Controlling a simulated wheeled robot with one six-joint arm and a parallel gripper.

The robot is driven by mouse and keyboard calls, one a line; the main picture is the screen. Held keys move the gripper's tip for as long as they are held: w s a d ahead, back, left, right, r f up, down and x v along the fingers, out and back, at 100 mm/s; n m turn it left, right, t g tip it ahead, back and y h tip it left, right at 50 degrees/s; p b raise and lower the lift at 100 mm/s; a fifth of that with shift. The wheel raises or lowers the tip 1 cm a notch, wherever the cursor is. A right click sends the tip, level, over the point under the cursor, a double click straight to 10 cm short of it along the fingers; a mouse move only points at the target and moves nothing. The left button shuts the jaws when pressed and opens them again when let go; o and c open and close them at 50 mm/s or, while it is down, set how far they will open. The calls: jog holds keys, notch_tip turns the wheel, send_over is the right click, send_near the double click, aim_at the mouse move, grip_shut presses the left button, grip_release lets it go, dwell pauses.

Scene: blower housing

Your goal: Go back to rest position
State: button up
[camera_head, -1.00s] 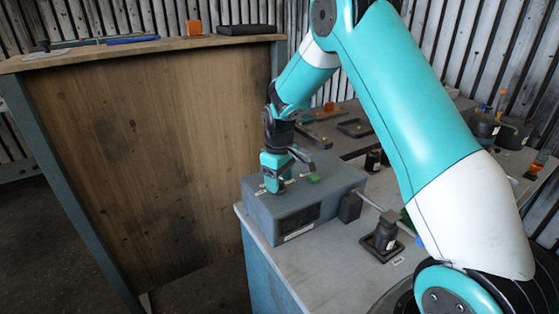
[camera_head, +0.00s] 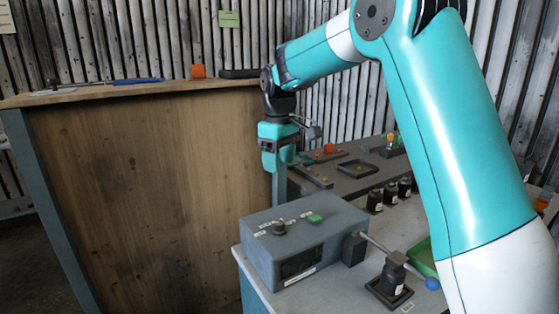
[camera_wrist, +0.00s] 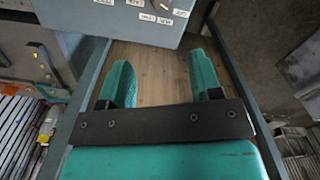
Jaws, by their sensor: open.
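My gripper (camera_head: 283,160) hangs in the air above and behind the grey control box, apart from it, with nothing held. In the wrist view my gripper (camera_wrist: 160,90) shows its two teal fingers spread wide with an empty gap. The grey control box (camera_head: 310,245) sits on the workbench's near left corner. It has a dark knob (camera_head: 279,227), a green button (camera_head: 314,219) and small white labels on top. In the wrist view the box (camera_wrist: 120,20) shows at the top edge, partly cut off.
A rod with a blue ball end (camera_head: 432,284) sticks out right of the box, by a black block (camera_head: 391,280). Several dark bottles (camera_head: 390,193) and black trays (camera_head: 357,168) stand farther back. A tall wooden panel (camera_head: 150,190) stands at the left. Open air surrounds my gripper.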

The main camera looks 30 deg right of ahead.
dwell(0.4)
jog(key=s+a+y, duration=0.1)
jog(key=s+a, duration=0.5)
jog(key=s, duration=0.4)
jog(key=s+a+f+n+y, duration=0.1)
jog(key=s+a, duration=0.5)
jog(key=s, duration=0.4)
jog(key=s+a+n+y, duration=0.1)
jog(key=s+a+y, duration=0.1)
jog(key=s+a, duration=0.5)
jog(key=s, duration=0.3)
jog(key=shift+s+f, duration=0.2)
jog(key=shift+s, duration=0.2)
